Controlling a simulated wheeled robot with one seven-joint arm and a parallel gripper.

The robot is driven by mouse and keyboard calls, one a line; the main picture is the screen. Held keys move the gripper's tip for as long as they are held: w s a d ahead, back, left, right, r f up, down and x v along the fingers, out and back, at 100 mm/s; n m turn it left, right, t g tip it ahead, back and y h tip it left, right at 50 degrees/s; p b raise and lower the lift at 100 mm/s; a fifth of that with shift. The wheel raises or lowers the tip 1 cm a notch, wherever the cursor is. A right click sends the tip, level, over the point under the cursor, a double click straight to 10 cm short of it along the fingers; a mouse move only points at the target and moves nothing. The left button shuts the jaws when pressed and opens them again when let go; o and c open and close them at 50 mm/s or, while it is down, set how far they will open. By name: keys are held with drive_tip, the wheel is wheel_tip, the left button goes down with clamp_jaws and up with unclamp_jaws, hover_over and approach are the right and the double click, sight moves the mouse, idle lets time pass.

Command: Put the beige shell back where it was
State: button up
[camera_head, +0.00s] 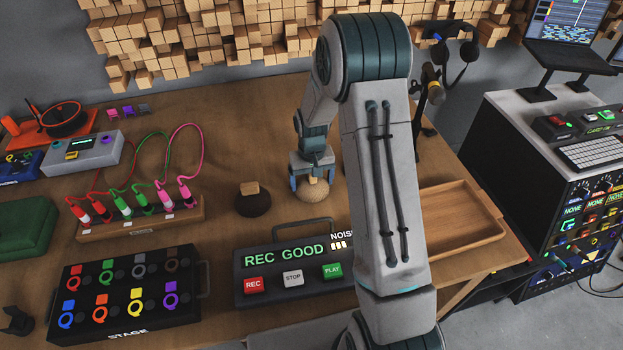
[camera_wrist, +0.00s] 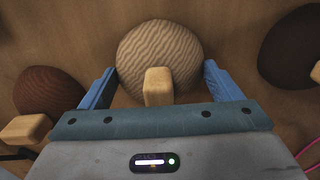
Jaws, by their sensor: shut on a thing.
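The beige shell (camera_head: 315,199) is a ribbed, rounded dome with a small wooden block as its knob. It is at the middle of the table, and it also shows in the wrist view (camera_wrist: 160,45). My gripper (camera_head: 313,182) is over it from above, shut on it, with its blue fingers on either side of the block in the wrist view (camera_wrist: 160,85). I cannot tell if the shell touches the table. A dark brown shell (camera_head: 253,203) with a similar knob sits to its left. The wrist view shows a reddish-brown shell (camera_wrist: 48,92) at left and a dark shell (camera_wrist: 293,50) at right.
A recorder box (camera_head: 292,270) reading REC GOOD stands in front. A cable panel (camera_head: 140,217) is at left, a STAGE box (camera_head: 128,295) at front left. An empty wooden tray (camera_head: 460,215) lies right of my arm. My arm hides part of the table.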

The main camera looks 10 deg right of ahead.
drive_tip(key=shift+f, duration=0.2)
drive_tip(key=o, duration=1.5)
drive_tip(key=shift+r, duration=0.1)
drive_tip(key=shift+o, duration=0.2)
drive_tip(key=shift+r, duration=0.15)
wheel_tip(320, 180, up, 11)
drive_tip(key=shift+r, duration=0.1)
drive_tip(key=shift+s+r, duration=0.15)
drive_tip(key=shift+r, duration=0.45)
drive_tip(key=s+r+t, duration=0.1)
drive_tip(key=s+r, duration=0.4)
drive_tip(key=s, duration=0.7)
drive_tip(key=s+r+t, duration=0.1)
drive_tip(key=s+r, duration=0.4)
drive_tip(key=s, duration=0.7)
drive_tip(key=shift+s+r+t, duration=0.15)
drive_tip(key=shift+t, duration=0.25)
